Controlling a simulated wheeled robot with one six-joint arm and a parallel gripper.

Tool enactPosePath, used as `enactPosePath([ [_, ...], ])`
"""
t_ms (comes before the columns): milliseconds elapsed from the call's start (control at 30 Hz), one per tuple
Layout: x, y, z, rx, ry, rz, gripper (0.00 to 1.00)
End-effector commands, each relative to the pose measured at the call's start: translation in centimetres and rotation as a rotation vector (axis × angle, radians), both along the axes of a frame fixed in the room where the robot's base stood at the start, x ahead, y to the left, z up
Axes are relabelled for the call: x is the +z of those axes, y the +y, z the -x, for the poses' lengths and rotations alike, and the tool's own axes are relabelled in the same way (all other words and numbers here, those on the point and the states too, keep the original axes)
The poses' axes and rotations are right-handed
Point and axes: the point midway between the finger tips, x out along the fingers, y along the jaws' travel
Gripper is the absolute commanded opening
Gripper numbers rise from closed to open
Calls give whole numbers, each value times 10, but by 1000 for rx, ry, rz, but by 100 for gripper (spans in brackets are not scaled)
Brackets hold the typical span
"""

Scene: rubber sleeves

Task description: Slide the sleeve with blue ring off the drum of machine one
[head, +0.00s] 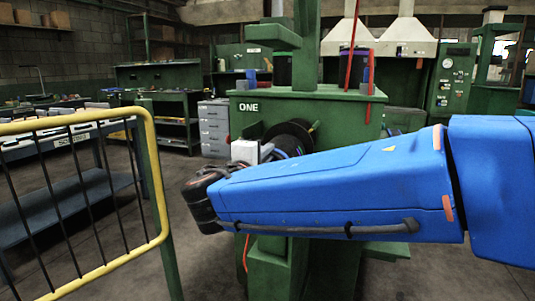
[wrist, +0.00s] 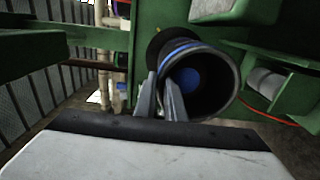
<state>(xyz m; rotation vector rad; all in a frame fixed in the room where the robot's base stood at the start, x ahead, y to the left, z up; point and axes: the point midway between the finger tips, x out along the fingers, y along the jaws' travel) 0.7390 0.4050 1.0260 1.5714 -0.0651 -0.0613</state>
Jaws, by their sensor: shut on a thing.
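Machine one (head: 300,108) is the green machine marked ONE in the middle of the head view. The black sleeve with blue ring (wrist: 215,98) faces me open-ended in the wrist view, its blue band near the rim. A blue round face (wrist: 188,77) shows deep inside it, perhaps the drum's end; how far the sleeve overlaps the drum is hidden. My gripper (wrist: 161,84) is shut on the sleeve's left wall, one finger outside and one inside. In the head view, my blue arm partly covers the dark round sleeve area (head: 291,133), and the fingertips are not clear.
A yellow-framed barrier (head: 155,170) stands at the left, near my wrist. A bench (head: 60,150) is behind it. A grey drawer cabinet (head: 213,128) stands left of the machine. In the wrist view, green machine parts (wrist: 270,85) stand close right of the sleeve. Floor between barrier and machine looks clear.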

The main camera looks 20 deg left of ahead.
Motion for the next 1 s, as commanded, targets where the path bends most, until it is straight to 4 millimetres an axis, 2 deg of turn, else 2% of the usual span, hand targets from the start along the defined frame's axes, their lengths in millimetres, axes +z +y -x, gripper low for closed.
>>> enactPosePath([
  [33, -6, 1, 3, 2, 9, 5, 0],
  [700, -6, 3, 22, 3, 8, 5, 0],
  [1000, -5, 3, 23, 3, 8, 4, 0],
])
